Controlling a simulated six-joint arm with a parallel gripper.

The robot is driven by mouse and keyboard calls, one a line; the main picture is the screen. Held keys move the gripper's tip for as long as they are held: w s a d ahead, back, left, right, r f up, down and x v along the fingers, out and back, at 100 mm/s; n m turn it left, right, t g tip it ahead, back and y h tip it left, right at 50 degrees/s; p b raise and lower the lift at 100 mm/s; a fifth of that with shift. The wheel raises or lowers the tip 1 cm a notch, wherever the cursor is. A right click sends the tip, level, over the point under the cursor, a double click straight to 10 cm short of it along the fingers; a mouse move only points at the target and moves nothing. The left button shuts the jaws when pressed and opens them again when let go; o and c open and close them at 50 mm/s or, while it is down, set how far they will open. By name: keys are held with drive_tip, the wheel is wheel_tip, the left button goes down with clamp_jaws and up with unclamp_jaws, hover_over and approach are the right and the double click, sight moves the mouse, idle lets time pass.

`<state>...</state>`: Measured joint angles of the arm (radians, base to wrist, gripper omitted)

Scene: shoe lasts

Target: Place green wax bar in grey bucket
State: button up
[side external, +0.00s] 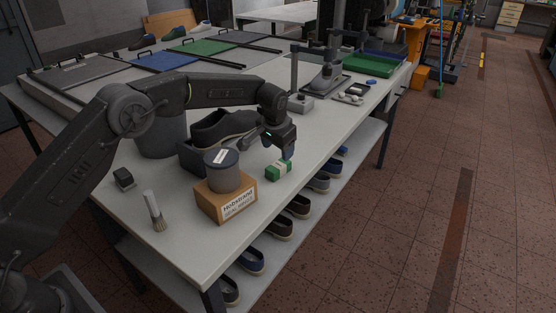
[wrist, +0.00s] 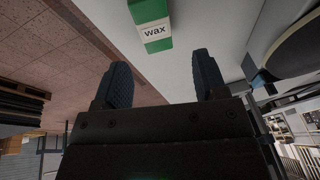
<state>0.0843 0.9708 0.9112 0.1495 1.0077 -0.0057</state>
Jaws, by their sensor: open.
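The green wax bar (side external: 278,170) with a white label band lies on the white table near its front edge, right of a cardboard box. In the wrist view the wax bar (wrist: 152,26) shows beyond the fingertips, with the word "wax" on its label. My gripper (side external: 287,152) is just above the bar in the side view. Its two fingers (wrist: 160,75) are apart with nothing between them. The grey bucket (side external: 160,135) stands on the table behind my arm, which hides its upper part.
A grey tin (side external: 222,172) sits on the cardboard box (side external: 226,200) close to the bar. A dark shoe (side external: 222,128) lies behind it. A brush (side external: 154,210) and a small black block (side external: 124,178) are at the left. A metal stand (side external: 300,100) is farther back. Shoes line the lower shelf.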

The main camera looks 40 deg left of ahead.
sight(277, 167)
drive_tip(key=s+a+r, duration=0.1)
drive_tip(key=s+r, duration=0.7)
drive_tip(key=r, duration=0.6)
drive_tip(key=s+a+r+t, duration=0.1)
drive_tip(key=s+r, duration=0.2)
drive_tip(key=s, duration=0.8)
drive_tip(key=s+a+r+n+t+h, duration=0.1)
drive_tip(key=s+r, duration=0.3)
drive_tip(key=s, duration=0.7)
drive_tip(key=shift+s, duration=0.3)
drive_tip(key=shift+o, duration=0.4)
drive_tip(key=s+f, duration=0.5)
drive_tip(key=s, duration=0.7)
drive_tip(key=shift+n+t, duration=0.3)
drive_tip(key=shift+f, duration=0.1)
